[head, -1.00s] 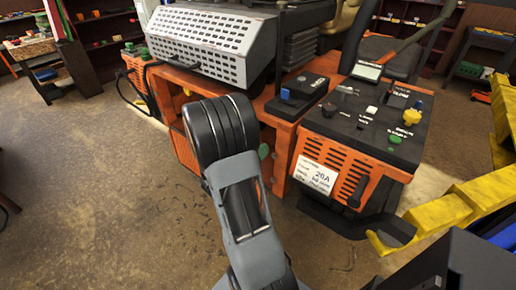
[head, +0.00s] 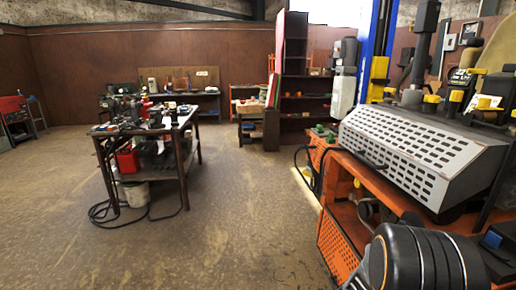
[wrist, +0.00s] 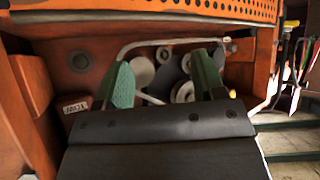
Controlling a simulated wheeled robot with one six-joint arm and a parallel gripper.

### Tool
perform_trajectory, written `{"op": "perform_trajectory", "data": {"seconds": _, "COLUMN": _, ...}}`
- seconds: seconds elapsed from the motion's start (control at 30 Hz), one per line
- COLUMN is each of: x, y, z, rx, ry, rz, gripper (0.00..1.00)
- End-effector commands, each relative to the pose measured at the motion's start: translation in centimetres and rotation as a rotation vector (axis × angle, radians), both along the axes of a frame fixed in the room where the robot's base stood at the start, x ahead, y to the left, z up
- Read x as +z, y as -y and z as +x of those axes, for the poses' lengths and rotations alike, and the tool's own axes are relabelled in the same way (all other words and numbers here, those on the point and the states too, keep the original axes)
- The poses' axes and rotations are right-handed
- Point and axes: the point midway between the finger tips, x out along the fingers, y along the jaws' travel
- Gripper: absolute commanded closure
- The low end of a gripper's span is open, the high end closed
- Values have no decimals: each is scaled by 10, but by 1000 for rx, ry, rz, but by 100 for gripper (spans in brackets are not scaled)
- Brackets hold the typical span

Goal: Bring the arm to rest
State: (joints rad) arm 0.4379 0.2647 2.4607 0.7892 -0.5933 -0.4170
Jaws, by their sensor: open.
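My gripper (wrist: 164,78) shows in the wrist view, with its two green fingers apart and nothing between them that I can see held. I cannot tell whether the fingers touch any of these. The gripper itself is out of that view.
Shelves (head: 305,110) stand at the back. The floor (head: 240,220) between bench and mower is clear.

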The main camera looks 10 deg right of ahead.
Motion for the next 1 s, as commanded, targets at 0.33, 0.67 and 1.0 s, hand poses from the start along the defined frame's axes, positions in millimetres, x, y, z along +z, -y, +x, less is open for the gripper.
{"op": "perform_trajectory", "data": {"seconds": 0.33, "x": 58, "y": -164, "z": -17, "rx": 526, "ry": -306, "rz": 528, "gripper": 37}}
{"op": "perform_trajectory", "data": {"seconds": 0.67, "x": 159, "y": -219, "z": -98, "rx": 790, "ry": -636, "rz": 411, "gripper": 37}}
{"op": "perform_trajectory", "data": {"seconds": 1.0, "x": 194, "y": -237, "z": -99, "rx": 881, "ry": -551, "rz": 324, "gripper": 37}}
